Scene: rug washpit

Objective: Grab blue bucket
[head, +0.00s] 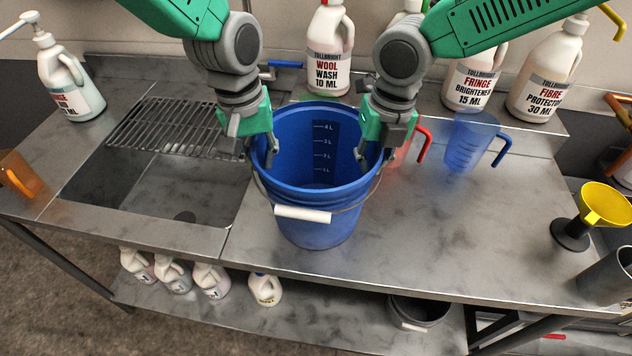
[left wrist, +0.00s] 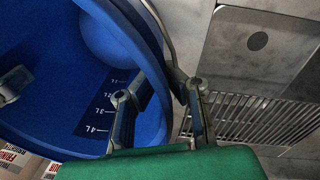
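The blue bucket (head: 318,225) stands upright at the middle of the steel counter, with litre marks inside and its wire handle with a white grip hanging at the front. It also shows in the left wrist view (left wrist: 55,60). My left gripper (head: 260,155) is at its left rim, one finger inside and one outside, closed on the wall; the left wrist view shows the fingers (left wrist: 158,92) on both sides of the wall. My right gripper (head: 375,158) straddles the right rim the same way and looks closed on it. I see no clear gap under the bucket.
A sink with a wire rack (head: 175,125) lies to the left. A blue jug (head: 470,145) and a partly hidden red jug stand right of the bucket. Labelled bottles (head: 328,50) line the back. A yellow funnel (head: 603,205) is at the right.

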